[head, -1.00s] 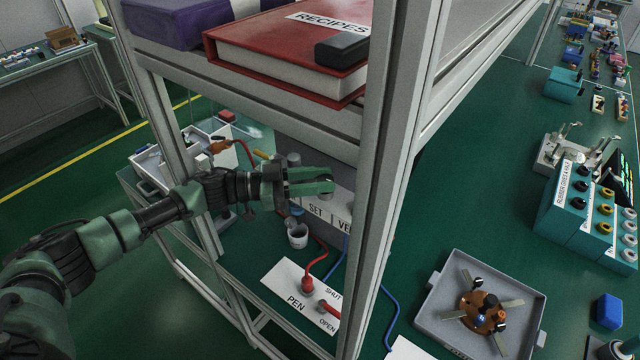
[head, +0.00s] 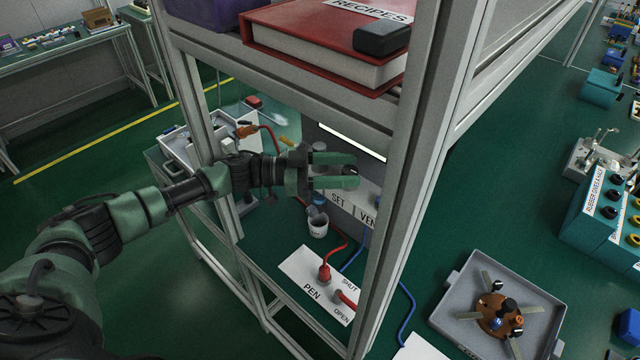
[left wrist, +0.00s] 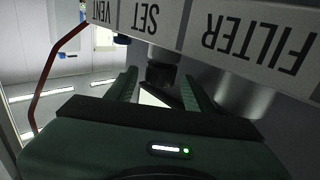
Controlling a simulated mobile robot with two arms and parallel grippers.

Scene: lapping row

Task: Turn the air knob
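A white label strip reading SET and VENT (head: 352,206) runs along the unit inside the shelf frame. In the left wrist view the strip (left wrist: 222,28) appears upside down and also reads FILTER. A dark round knob (left wrist: 163,72) sits by the word SET, between the fingers' tip ends in that view. My left gripper (head: 350,171) is at the unit, just above the strip. Its two fingers stand apart with a gap between them, open. I cannot tell whether they touch the knob. In the head view the fingers largely hide it. My right gripper is not in view.
A shelf post (head: 424,180) stands right of my left gripper, and a shelf with a red recipes book (head: 325,45) is above. A grey tray (head: 465,290) lies right.

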